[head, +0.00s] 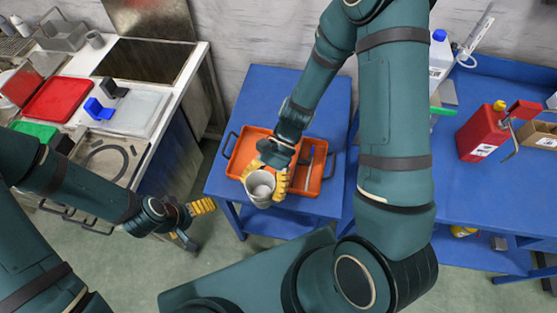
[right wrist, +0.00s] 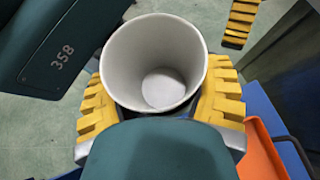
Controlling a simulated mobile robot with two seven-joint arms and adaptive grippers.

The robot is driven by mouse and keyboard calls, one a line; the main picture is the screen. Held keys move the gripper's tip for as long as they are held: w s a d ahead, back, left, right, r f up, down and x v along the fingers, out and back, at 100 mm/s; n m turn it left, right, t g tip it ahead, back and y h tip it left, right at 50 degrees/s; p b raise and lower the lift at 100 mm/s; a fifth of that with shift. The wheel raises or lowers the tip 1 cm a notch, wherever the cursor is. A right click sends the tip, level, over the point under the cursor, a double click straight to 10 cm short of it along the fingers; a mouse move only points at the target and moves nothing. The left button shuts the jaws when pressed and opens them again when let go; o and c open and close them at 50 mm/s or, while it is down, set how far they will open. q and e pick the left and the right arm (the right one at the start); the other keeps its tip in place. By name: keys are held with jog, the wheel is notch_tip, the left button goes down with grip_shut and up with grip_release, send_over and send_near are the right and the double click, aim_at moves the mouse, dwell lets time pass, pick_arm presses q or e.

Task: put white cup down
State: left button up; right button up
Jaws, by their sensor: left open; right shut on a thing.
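The white cup (head: 261,192) is held in my right gripper (head: 266,179), whose yellow fingers close on it from both sides. In the head view the cup overlaps the front rim of the orange tray (head: 312,187); its height above the tray is hard to tell. The right wrist view shows the cup (right wrist: 125,55) open-mouthed and empty between the yellow fingers. My left gripper (head: 200,212) is open and empty, to the left of the blue table. A yellow finger (right wrist: 240,22) at the top of the wrist view looks like my left gripper's.
The tray, with dark handles, sits on a small blue table (head: 238,108). Inside it lies a thin grey item (head: 308,160). A white counter (head: 192,66) with a red tray (head: 60,98) stands left. A blue bench (head: 490,95) on the right holds a red canister (head: 482,135).

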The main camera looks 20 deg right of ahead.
jog(key=w+d+f+m+t+p, duration=0.1)
jog(key=w+d+m+t, duration=0.3)
jog(key=w+m+t, duration=0.35)
jog(key=w+d+f+m+t+p, duration=0.1)
jog(key=w+d+m+t, duration=0.3)
jog(key=w+m+t, duration=0.4)
jog(key=shift+g+h, duration=0.4)
jog(key=shift+g, duration=0.15)
jog(key=f, duration=0.3)
jog(key=w+f+b, duration=0.1)
jog(key=f, duration=0.3)
jog(key=f+b, duration=0.1)
jog(key=f, duration=0.2)
jog(key=shift+w+d+f, duration=0.15)
jog(key=shift+w+f, duration=0.05)
jog(key=shift+f, duration=0.1)
jog(key=o, duration=1)
jog(key=shift+o, duration=0.2)
